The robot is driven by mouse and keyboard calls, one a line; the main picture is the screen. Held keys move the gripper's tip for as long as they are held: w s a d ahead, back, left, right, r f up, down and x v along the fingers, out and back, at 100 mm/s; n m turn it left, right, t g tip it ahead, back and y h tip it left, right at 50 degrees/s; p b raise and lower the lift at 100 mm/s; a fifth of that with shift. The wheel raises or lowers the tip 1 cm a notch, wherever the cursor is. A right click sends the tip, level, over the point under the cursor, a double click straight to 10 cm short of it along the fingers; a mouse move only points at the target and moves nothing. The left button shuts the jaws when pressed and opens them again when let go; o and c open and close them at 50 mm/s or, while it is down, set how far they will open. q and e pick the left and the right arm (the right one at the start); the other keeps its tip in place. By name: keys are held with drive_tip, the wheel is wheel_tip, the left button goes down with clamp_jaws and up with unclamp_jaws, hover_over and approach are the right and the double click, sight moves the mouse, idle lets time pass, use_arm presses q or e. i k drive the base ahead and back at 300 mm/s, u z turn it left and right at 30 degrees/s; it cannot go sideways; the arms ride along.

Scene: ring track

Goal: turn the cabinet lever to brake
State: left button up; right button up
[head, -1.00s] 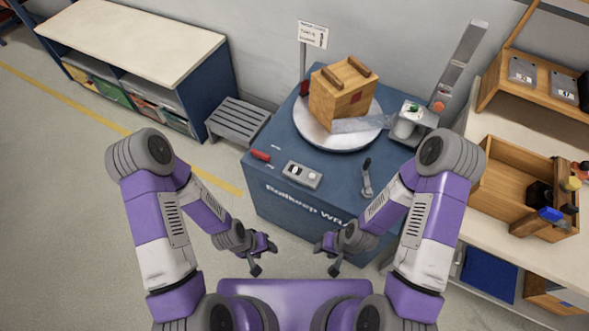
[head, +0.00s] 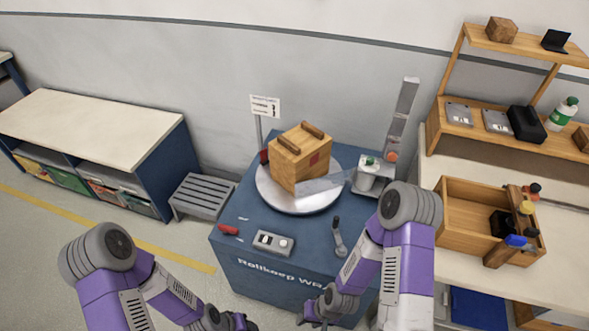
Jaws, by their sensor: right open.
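The blue cabinet (head: 225,256) stands in front of me in the head view. A small lever (head: 338,236) with a dark knob and grey stem stands near the right front of its top. My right gripper (head: 309,315) is open and empty, low in front of the cabinet's front face, below and left of the lever and apart from it. My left gripper (head: 238,322) is at the bottom edge, partly cut off, and its jaws are unclear. Any markings by the lever are too small to read.
A grey turntable (head: 268,198) on the cabinet carries a wooden crate (head: 291,170). A mast (head: 402,115) rises behind. A workbench (head: 445,265) stands close on the right.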

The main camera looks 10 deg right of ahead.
sight(226, 229)
drive_tip(key=k, duration=0.6)
drive_tip(key=u, duration=0.15)
drive_tip(key=i, duration=0.8)
drive_tip(key=u, duration=0.8)
drive_tip(key=i, duration=0.35)
drive_tip(key=u, duration=0.35)
